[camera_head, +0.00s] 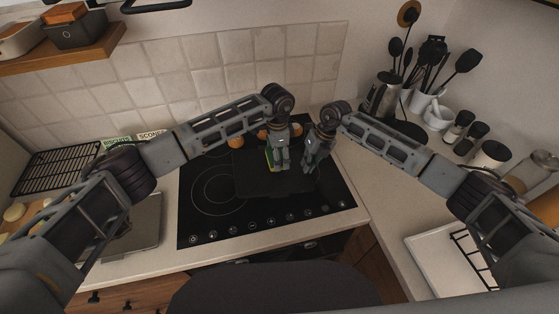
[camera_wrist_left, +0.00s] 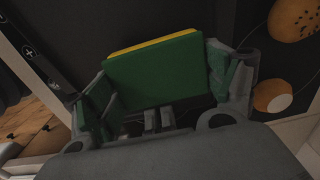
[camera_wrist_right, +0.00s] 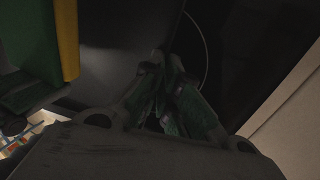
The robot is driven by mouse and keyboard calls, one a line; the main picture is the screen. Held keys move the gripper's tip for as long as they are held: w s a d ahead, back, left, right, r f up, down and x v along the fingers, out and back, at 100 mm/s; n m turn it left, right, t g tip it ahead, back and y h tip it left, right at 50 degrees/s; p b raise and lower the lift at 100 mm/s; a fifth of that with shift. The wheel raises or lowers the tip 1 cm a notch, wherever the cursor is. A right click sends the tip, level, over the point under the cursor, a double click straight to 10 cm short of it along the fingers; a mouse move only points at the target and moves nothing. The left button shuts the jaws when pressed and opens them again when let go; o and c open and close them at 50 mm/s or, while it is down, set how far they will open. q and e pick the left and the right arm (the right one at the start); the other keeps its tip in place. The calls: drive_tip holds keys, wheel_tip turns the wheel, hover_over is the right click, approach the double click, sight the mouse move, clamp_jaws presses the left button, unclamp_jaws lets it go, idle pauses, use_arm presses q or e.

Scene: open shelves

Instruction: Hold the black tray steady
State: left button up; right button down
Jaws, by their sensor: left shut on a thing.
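The black tray (camera_head: 255,186) lies flat over the right part of the cooktop. Its dark surface also shows in the right wrist view (camera_wrist_right: 122,45). My left gripper (camera_head: 279,165) is shut on a green and yellow sponge (camera_wrist_left: 155,72), with a finger on each side, above or against the tray; the gap is hard to judge. The sponge's edge shows at the left of the right wrist view (camera_wrist_right: 40,40). My right gripper (camera_wrist_right: 165,62) is at the tray's right edge, its fingertips nearly together with the edge between them. The exact contact is dark.
The black cooktop (camera_head: 205,215) surrounds the tray. A utensil holder (camera_head: 421,101) and jars (camera_head: 452,133) are at the right, a wire rack (camera_head: 55,165) at the left. My two grippers are close together.

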use_arm(q)
drive_tip(key=shift+r, duration=2.55)
use_arm(e)
drive_tip(key=shift+r, duration=0.15)
use_arm(q)
drive_tip(key=shift+s, duration=0.1)
use_arm(e)
drive_tip(key=c, duration=1.6)
unclamp_jaws()
drive_tip(key=shift+o, duration=0.2)
drive_tip(key=v, duration=1.2)
